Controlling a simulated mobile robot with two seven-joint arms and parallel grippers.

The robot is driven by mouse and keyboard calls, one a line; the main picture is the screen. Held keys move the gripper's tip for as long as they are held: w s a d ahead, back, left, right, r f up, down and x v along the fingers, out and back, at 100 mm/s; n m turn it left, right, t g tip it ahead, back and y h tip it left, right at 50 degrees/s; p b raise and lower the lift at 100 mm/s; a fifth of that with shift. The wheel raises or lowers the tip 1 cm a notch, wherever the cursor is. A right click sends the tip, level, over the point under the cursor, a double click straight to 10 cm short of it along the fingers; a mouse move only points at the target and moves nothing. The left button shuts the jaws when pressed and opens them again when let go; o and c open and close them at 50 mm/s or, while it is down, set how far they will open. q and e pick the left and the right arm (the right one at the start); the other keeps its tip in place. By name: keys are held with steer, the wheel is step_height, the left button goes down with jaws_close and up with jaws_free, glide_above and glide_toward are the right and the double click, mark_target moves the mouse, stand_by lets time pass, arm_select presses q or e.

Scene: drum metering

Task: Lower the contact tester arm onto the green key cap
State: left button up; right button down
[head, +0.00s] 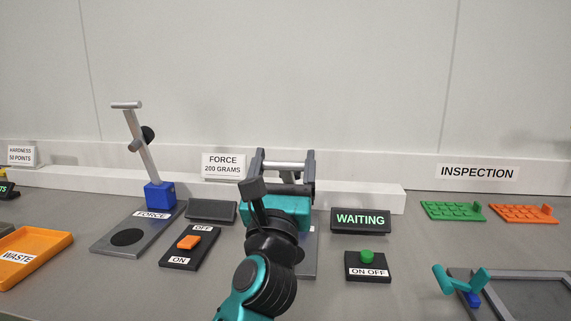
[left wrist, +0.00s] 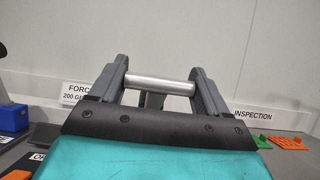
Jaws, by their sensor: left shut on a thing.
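My left gripper (head: 285,162) is shut on a silver crossbar handle (head: 285,167), which spans between its two grey fingers. The bar also shows in the left wrist view (left wrist: 160,86), lying across between the fingers. It appears to be the handle of the contact tester arm; a narrow grey post shows below it there. The rest of the tester is mostly hidden behind my gripper and wrist, with only a strip of grey base plate (head: 308,258) showing. I cannot see a green key cap under the arm. My right gripper is not in view.
A force tester (head: 160,195) with a raised arm stands left, beside an orange rocker switch (head: 189,242). A WAITING display (head: 360,220) and a green ON OFF button (head: 367,256) are right of my gripper. Green (head: 452,211) and orange (head: 524,213) racks lie far right; an orange WASTE tray (head: 52,246) lies left.

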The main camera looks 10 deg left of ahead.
arm_select(q)
steer(key=shift+s+f, duration=0.25)
steer(key=shift+f, duration=0.15)
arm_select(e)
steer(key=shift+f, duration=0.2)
arm_select(q)
steer(key=o, duration=1.4)
steer(key=shift+r, duration=0.1)
step_height(320, 180, up, 10)
steer(key=p, duration=0.5)
step_height(320, 180, up, 10)
steer(key=p, duration=0.3)
steer(key=shift+p, duration=0.4)
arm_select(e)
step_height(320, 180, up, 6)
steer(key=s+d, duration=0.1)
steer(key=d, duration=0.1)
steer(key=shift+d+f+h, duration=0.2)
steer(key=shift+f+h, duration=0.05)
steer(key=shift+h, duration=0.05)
